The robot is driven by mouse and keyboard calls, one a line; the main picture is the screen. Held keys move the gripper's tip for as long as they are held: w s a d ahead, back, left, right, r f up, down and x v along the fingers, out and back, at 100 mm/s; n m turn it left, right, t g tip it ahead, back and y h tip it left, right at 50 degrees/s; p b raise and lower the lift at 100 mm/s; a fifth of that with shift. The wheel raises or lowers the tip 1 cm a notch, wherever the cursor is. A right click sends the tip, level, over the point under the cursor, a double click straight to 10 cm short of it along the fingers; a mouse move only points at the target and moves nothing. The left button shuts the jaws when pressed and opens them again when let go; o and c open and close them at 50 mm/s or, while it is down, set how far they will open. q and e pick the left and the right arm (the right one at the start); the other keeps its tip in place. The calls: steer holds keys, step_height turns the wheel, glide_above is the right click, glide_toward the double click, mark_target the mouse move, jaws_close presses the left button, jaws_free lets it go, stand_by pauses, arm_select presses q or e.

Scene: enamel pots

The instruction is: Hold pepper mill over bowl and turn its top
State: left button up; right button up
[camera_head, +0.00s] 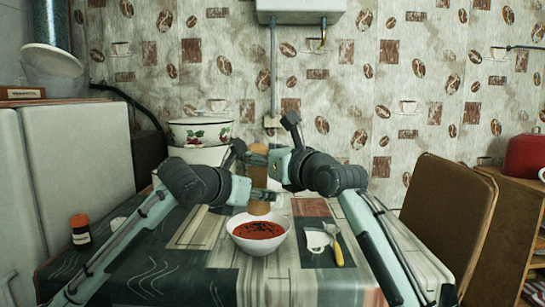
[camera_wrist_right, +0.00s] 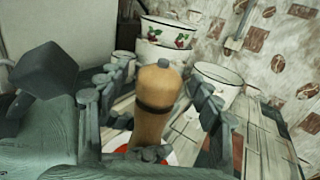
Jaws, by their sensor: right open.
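The wooden pepper mill (camera_head: 258,180) is upright, its lower end just above the far part of the white bowl (camera_head: 244,241) of red soup. My left gripper (camera_head: 264,196) is around the mill's lower body and appears closed on it; its far finger is hidden. My right gripper (camera_head: 262,160) is at the mill's top, coming from the right. In the right wrist view the mill (camera_wrist_right: 152,122), with a dark band and a small metal knob, stands between the spread fingers of the right gripper (camera_wrist_right: 153,95), with gaps on both sides. A little red soup shows below.
A white pot with cherries (camera_head: 200,131) stands behind the arms. A spice jar (camera_head: 80,230) is at the table's left edge. A yellow-handled utensil (camera_head: 337,250) lies right of the bowl. A brown chair (camera_head: 447,215) stands at the right. The table front (camera_head: 310,285) is clear.

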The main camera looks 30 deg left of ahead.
steer(key=v, duration=1.1)
